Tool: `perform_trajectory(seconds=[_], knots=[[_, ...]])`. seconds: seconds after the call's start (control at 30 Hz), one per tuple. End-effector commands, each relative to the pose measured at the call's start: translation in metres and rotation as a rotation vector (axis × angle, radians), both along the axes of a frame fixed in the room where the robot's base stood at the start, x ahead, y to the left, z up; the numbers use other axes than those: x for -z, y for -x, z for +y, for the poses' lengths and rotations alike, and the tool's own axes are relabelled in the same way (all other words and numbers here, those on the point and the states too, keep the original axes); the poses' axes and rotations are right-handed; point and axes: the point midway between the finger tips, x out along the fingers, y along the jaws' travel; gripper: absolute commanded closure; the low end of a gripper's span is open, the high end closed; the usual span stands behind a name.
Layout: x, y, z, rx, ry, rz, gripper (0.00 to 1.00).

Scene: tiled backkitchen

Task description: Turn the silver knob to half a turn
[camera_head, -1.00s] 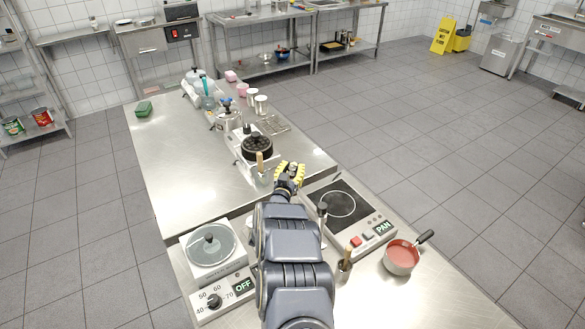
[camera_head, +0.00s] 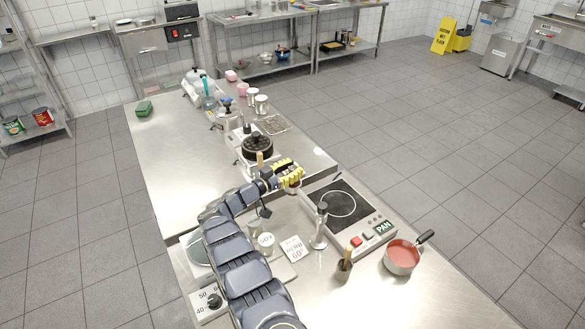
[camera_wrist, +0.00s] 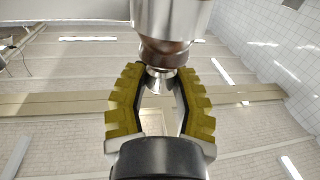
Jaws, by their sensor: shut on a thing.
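My gripper (camera_head: 290,176) is at the middle of the counter in the head view, by the back left corner of the hot plate. In the wrist view its two yellow, black-padded fingers (camera_wrist: 160,88) are shut around a small silver knob (camera_wrist: 160,76). The knob joins a copper-brown band and a wider, shiny silver body (camera_wrist: 172,18) at the top of that view. In the head view my fingers mostly hide the knob, so its angle cannot be read.
A hot plate (camera_head: 352,222) with a PAN sign stands right of my gripper. A pan of red sauce (camera_head: 402,257), a steel upright piece (camera_head: 318,228) and a printed card (camera_head: 294,249) are nearer. A black-lidded pot (camera_head: 257,147) stands behind. A black dial (camera_head: 211,301) is at lower left.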

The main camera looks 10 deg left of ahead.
Motion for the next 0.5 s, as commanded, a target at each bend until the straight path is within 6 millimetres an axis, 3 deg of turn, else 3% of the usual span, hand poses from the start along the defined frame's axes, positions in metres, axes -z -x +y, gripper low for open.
perform_trajectory(seconds=[0.5], knots=[[-0.0017,-0.0009,-0.0011,0.089,0.003,-0.006,1.00]])
